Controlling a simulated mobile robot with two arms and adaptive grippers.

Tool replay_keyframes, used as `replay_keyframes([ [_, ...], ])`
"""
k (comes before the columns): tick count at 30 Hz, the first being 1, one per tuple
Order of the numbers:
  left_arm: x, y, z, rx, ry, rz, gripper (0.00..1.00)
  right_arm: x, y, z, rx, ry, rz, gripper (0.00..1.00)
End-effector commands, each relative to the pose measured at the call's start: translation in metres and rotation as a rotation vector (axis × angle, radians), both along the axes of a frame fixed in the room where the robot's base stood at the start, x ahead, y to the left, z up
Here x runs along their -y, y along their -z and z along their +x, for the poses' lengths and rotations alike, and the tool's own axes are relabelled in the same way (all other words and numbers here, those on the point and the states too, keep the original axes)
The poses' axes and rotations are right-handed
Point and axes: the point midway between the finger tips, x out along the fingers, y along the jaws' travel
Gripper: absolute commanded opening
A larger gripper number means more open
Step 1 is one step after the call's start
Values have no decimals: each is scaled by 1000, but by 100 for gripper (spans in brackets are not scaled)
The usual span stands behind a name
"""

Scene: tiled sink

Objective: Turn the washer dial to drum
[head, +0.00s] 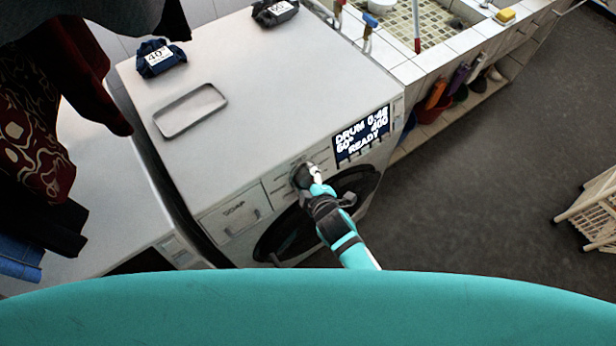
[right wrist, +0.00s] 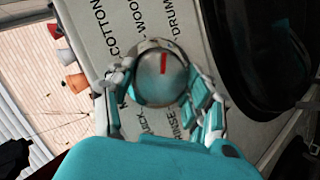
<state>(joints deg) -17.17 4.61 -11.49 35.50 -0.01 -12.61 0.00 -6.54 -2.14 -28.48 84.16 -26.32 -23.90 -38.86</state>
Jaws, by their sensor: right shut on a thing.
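The washer (head: 230,110) has a round grey dial (head: 301,178) on its front panel, left of a dark display (head: 361,134). The display reads DRUM, 0:45, 60° and READY, with one number I read as 800. My right gripper (head: 312,177) is shut on the dial, its fingers on either side of it. In the right wrist view the dial (right wrist: 156,86) has a red mark pointing up and slightly right, towards the DRUM label (right wrist: 178,18). COTTON, WOOL, RINSE and QUICK labels also surround it, partly hidden. My left gripper is not in view.
An empty grey tray (head: 191,110) and folded dark cloths tagged 40 (head: 160,60) and 95 (head: 275,11) lie on the washer top. Dark clothes (head: 45,130) hang at left. A tiled sink (head: 420,25) stands beyond; the floor at right is mostly free.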

Motion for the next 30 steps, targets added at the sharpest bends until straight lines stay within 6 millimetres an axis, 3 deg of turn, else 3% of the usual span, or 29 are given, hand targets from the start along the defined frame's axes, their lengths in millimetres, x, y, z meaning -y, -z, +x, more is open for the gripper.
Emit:
replay_keyframes([
  [15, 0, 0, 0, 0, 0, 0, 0, 3, 0, 1, -187, 111, 255, 20],
  [30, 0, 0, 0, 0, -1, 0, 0, 2, 1, 0, -226, 132, 304, 20],
])
